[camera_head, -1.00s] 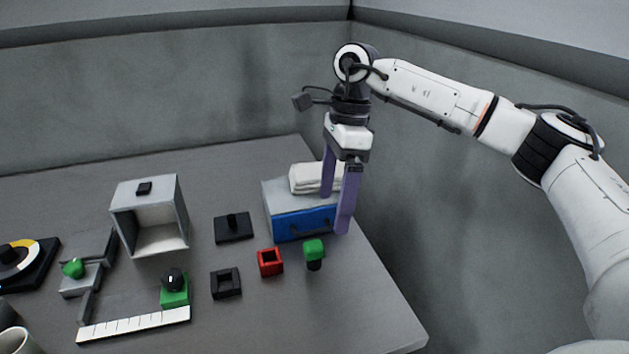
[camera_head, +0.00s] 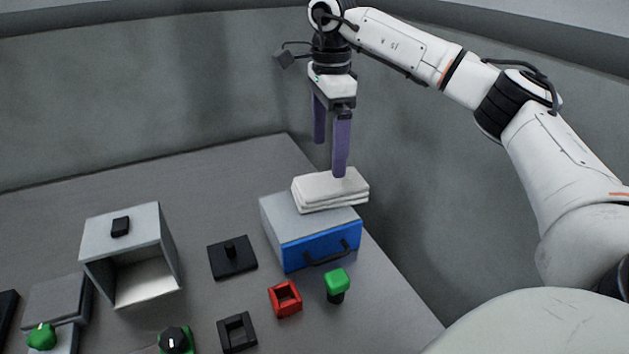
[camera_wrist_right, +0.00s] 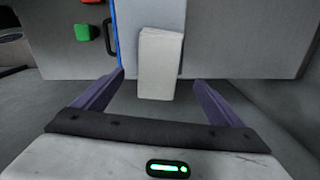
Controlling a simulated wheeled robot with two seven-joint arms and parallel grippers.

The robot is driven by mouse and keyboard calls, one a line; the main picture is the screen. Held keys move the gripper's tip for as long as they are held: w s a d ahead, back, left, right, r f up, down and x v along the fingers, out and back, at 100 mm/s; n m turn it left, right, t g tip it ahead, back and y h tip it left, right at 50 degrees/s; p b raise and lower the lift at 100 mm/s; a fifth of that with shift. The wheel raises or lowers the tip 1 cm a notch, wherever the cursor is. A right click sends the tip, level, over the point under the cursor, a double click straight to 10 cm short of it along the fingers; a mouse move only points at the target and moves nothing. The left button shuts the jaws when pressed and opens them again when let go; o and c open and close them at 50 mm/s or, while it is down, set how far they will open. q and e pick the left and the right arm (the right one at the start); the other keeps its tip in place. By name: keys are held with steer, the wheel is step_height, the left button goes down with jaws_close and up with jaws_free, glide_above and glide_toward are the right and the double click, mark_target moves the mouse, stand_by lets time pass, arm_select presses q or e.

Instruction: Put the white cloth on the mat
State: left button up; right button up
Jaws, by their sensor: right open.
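The folded white cloth (camera_head: 328,191) lies on top of the grey box with a blue drawer front (camera_head: 322,246), near the table's right edge. My right gripper (camera_head: 330,158) points down just above the cloth, fingers apart and empty. In the right wrist view the cloth (camera_wrist_right: 160,62) shows as a pale block between the two purple fingers (camera_wrist_right: 158,84), and no finger clearly grips it. I cannot make out a mat for certain in either view. My left gripper is not in view.
A red open block (camera_head: 285,299) and a green-topped peg (camera_head: 337,285) stand before the box. A black plate with a knob (camera_head: 232,258), a black square frame (camera_head: 237,332) and an open grey box (camera_head: 130,256) stand to the left. The far table is clear.

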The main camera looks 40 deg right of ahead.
mark_target(329, 181)
steer(key=f, duration=0.1)
steer(key=s+f, duration=0.1)
steer(key=f, duration=0.1)
steer(key=shift+f, duration=0.15)
steer(key=f, duration=0.3)
steer(key=f+p, duration=0.1)
steer(key=f, duration=0.1)
steer(key=shift+w+f, duration=0.25)
steer(key=shift+f, duration=0.1)
steer(key=shift+c, duration=0.2)
steer(key=shift+r, duration=0.15)
steer(key=c, duration=1.2)
